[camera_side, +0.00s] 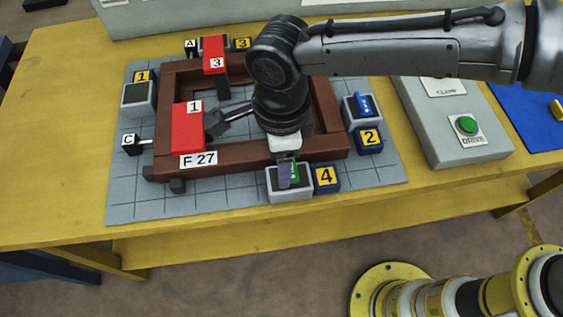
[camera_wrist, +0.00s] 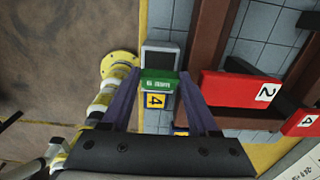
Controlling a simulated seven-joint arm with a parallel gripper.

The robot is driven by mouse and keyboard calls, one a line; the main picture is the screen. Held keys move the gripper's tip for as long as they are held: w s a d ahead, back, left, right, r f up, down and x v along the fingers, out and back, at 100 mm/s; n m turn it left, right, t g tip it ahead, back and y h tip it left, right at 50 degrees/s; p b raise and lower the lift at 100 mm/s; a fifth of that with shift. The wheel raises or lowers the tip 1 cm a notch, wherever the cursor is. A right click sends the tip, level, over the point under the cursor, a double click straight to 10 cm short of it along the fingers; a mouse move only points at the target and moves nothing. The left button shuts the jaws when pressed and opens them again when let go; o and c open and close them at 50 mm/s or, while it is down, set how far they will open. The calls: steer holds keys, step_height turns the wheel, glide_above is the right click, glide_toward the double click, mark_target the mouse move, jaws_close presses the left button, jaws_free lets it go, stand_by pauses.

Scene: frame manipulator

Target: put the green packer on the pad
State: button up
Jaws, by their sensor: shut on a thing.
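The green packer (camera_side: 295,171) is held between the purple fingers of my gripper (camera_side: 288,176), at the grey block marked 4 by the frame's front edge. In the wrist view the packer (camera_wrist: 159,82) lies across the gap between my fingertips (camera_wrist: 158,88), and my gripper is shut on it. The pad (camera_wrist: 160,57), a dark top on the grey block of station 4, shows just beyond the packer. The block (camera_side: 289,196) also shows in the side view, partly covered by the fingers. I cannot tell whether the packer touches the pad.
A brown frame (camera_side: 250,158) with red clamps (camera_side: 187,128) surrounds my wrist. A blue packer (camera_side: 363,103) sits on the block at sign 2 (camera_side: 369,138). The block at sign 1 (camera_side: 138,95) is bare. A grey console with a green button (camera_side: 467,125) stands right.

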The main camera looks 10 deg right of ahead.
steer(key=shift+f, duration=1.1)
steer(key=shift+f, duration=0.25)
steer(key=o, duration=1)
steer(key=shift+r, duration=0.15)
step_height(320, 180, up, 12)
steer(key=shift+d+r, duration=0.1)
